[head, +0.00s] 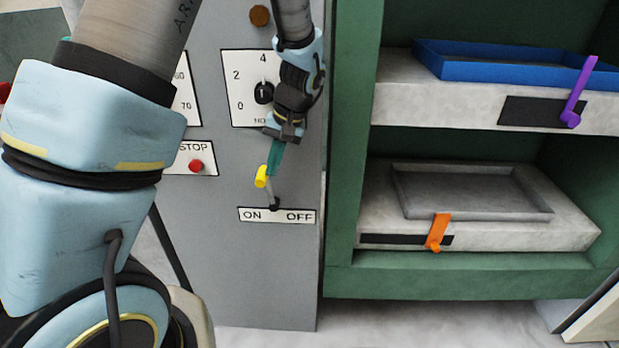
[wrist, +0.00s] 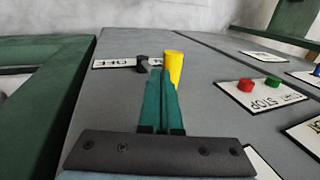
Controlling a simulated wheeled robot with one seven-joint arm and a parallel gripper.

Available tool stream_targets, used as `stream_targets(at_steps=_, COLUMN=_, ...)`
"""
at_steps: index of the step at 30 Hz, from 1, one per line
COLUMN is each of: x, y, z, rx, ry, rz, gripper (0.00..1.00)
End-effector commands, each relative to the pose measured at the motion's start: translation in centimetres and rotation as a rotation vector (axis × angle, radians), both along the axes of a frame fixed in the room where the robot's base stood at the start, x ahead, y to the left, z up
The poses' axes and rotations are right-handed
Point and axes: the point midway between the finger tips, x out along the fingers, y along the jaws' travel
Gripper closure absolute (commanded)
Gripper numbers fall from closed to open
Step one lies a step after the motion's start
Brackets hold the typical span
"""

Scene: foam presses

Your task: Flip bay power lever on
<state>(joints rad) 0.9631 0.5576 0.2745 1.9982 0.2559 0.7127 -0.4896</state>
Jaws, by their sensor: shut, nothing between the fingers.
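The power lever has a yellow handle (head: 261,177) on a thin grey stem with a black pivot (head: 274,205), above a white ON/OFF label (head: 277,216) on the grey panel. The handle leans left of the pivot, toward ON. My gripper (head: 270,172) is shut and empty, its teal fingers on the OFF side of the handle, touching it or very close. In the wrist view the yellow handle (wrist: 174,68) stands just right of my shut fingertips (wrist: 162,80); the OFF text (wrist: 120,63) shows left of them, and ON is largely hidden.
A dial (head: 263,93) sits above the lever, close to my wrist. A red STOP button (head: 195,166) is to the left. Right of the panel, a green frame (head: 343,240) holds a blue tray (head: 500,66) above a grey tray (head: 470,214), with purple and orange levers.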

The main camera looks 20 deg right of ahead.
Motion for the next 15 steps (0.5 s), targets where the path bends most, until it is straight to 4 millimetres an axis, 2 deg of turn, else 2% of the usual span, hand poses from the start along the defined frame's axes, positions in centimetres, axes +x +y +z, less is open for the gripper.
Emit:
stream_targets(at_steps=6, x=0.45, y=0.96, z=0.07, rx=0.000, ry=0.000, rz=0.000, gripper=1.00)
stream_targets(at_steps=15, x=0.59, y=1.22, z=0.07, rx=0.000, ry=-0.001, rz=-0.001, gripper=1.00)
